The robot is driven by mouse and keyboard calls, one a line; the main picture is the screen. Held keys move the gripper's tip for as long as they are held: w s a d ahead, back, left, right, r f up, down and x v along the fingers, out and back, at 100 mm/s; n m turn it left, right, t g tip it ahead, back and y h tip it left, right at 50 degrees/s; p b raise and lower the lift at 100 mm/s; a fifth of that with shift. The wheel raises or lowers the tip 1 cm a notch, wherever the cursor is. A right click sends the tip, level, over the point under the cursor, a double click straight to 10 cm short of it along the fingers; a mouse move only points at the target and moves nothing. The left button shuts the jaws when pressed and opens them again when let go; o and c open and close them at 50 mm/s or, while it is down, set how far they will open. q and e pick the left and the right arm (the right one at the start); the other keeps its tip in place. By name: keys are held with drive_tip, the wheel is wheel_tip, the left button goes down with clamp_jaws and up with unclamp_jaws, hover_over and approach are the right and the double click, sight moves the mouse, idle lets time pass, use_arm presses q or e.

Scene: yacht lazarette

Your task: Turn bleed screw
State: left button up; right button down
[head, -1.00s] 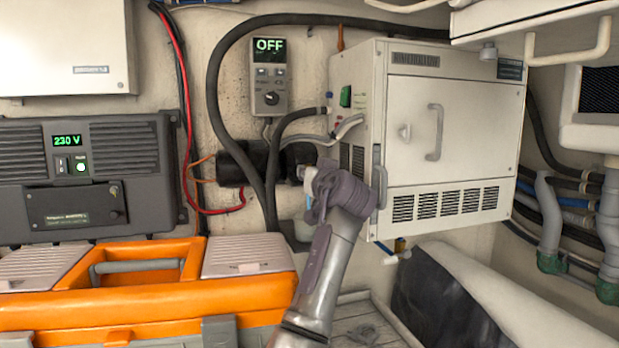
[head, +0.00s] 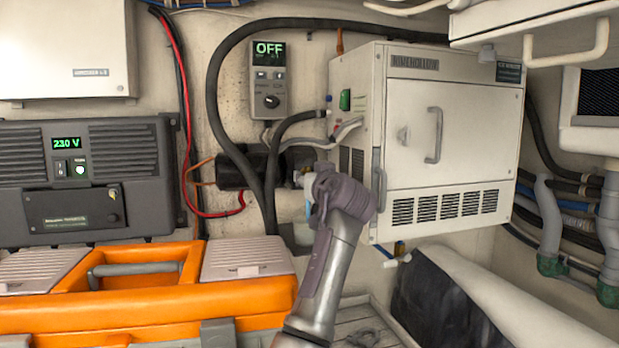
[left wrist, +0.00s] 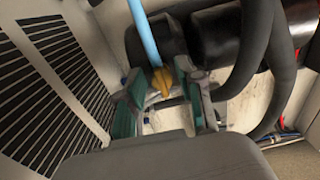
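In the left wrist view a small yellow fitting (left wrist: 161,82) sits at the end of a light blue tube (left wrist: 146,34). It looks like the bleed screw, but its detail is too small to be sure. My left gripper (left wrist: 163,92) has its green-padded fingers apart, one on each side of the fitting, with gaps showing. In the head view my left gripper (head: 316,190) is beside the right end of the black cylinder (head: 234,166), left of the white cabinet. A bit of blue shows by it; the fitting is hidden there. My right gripper is in neither view.
The white cabinet (head: 455,125) stands close at the right, with black hoses (head: 213,90) looping at the left. An orange toolbox (head: 150,303) fills the lower left. A control box reading OFF (head: 269,80) hangs above.

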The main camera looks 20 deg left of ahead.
use_arm(q)
drive_tip(key=shift+o, duration=0.2)
drive_tip(key=shift+r, duration=0.1)
drive_tip(key=v, duration=0.7)
drive_tip(key=shift+s+d, duration=0.15)
drive_tip(key=shift+s, duration=0.05)
